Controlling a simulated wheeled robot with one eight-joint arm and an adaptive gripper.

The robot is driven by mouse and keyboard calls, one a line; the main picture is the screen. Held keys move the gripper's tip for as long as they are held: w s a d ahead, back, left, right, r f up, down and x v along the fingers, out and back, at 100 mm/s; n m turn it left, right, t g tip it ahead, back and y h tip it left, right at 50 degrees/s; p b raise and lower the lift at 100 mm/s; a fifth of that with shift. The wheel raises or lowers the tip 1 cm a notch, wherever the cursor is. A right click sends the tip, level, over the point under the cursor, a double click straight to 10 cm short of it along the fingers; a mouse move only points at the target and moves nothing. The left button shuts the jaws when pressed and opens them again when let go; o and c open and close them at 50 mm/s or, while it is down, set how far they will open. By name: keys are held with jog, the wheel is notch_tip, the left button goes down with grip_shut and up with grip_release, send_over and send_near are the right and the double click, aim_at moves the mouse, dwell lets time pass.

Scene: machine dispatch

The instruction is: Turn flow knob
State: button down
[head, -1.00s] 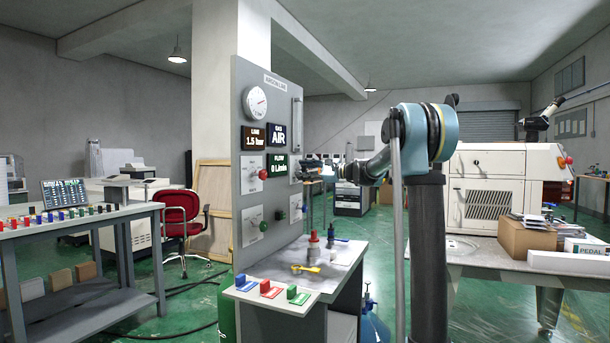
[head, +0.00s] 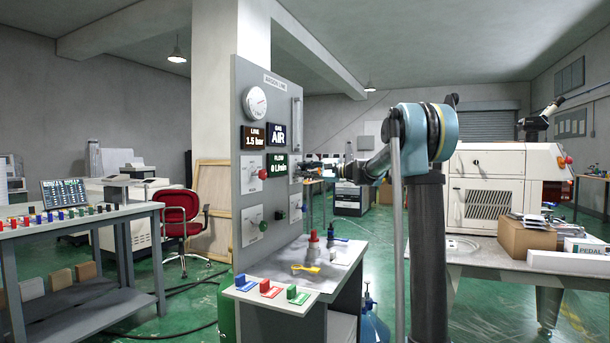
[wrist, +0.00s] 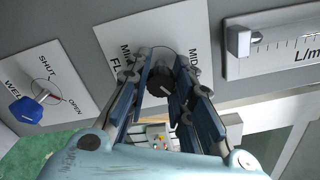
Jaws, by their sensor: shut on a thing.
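The flow knob (wrist: 160,82) is a dark round knob on a white plate marked "FL", "MIN" and "MID" in the wrist view. My gripper (wrist: 163,92) has its two blue-padded fingers on either side of the knob, shut on it. In the head view my gripper (head: 330,171) reaches the right side of the grey panel (head: 275,90), and the knob cannot be made out there. The green-lettered flow display (head: 276,167) on the panel reads 0 L/min.
A blue valve handle (wrist: 26,110) on a SHUT/OPEN plate sits left of the knob in the wrist view. A flow scale tube (wrist: 270,42) is at upper right. A bench (head: 345,256) with fittings juts out below the panel.

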jog(key=n, duration=0.5)
jog(key=shift+s+n, duration=0.1)
jog(key=shift+n, duration=2)
jog(key=c, duration=1.4)
grip_release()
jog(key=shift+f, duration=0.1)
jog(key=v, duration=1.2)
